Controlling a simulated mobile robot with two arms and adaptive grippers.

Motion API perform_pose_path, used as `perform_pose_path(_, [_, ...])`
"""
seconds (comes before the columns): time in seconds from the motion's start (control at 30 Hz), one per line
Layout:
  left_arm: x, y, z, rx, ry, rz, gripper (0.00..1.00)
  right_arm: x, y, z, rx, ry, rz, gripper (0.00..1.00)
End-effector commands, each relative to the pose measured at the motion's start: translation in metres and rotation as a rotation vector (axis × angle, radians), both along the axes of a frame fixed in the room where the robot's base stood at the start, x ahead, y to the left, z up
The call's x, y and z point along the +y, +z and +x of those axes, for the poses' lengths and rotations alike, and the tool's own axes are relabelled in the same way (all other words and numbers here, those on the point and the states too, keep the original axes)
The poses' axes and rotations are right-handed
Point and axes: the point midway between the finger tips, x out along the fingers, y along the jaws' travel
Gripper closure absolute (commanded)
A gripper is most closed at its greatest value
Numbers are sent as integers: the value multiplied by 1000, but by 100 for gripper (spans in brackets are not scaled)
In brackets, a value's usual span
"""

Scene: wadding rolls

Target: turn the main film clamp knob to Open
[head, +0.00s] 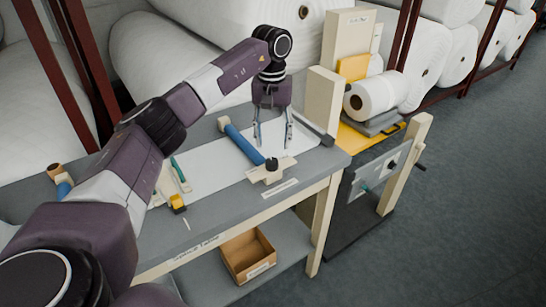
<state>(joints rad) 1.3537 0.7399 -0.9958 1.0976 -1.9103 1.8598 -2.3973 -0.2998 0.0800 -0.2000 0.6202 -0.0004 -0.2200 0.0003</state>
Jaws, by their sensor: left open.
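A small black knob (271,163) sits on a cream block (266,173) at the right part of the grey table. The block is at the near end of a blue bar (241,142). I cannot read any marking for the knob's position or tell for certain that this is the main film clamp knob. My left gripper (273,145) points down behind the knob in the picture. Its two fingers are spread and nothing shows between them. The fingertips appear apart from the knob. My right gripper is not in view.
A white sheet (212,158) lies on the table (222,214). A yellow-ended tool (177,203) lies left of it. A cardboard box (247,256) is on the lower shelf. Right of the table stands a machine with a white roll (376,95) and a grey panel (380,174). Large rolls fill the back.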

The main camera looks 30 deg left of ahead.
Motion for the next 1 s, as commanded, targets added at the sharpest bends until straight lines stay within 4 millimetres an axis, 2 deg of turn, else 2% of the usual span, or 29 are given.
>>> perform_pose_path(0.07, [5, -1, -2, 7, -7, 16, 54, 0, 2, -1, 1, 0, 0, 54])
perform_pose_path(0.17, [5, -12, -3, 10, -8, 16, 54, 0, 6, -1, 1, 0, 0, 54])
perform_pose_path(0.4, [4, -51, -3, 9, -7, 12, 54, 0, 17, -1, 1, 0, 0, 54])
perform_pose_path(0.53, [4, -66, -2, 6, -7, 12, 54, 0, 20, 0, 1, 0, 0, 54])
perform_pose_path(0.7, [4, -74, -2, 5, -7, 12, 54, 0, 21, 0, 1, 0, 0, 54])
perform_pose_path(0.9, [4, -75, -2, 4, -7, 12, 54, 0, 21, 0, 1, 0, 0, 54])
perform_pose_path(1.0, [4, -75, -2, 4, -7, 12, 63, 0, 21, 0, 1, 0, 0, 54])
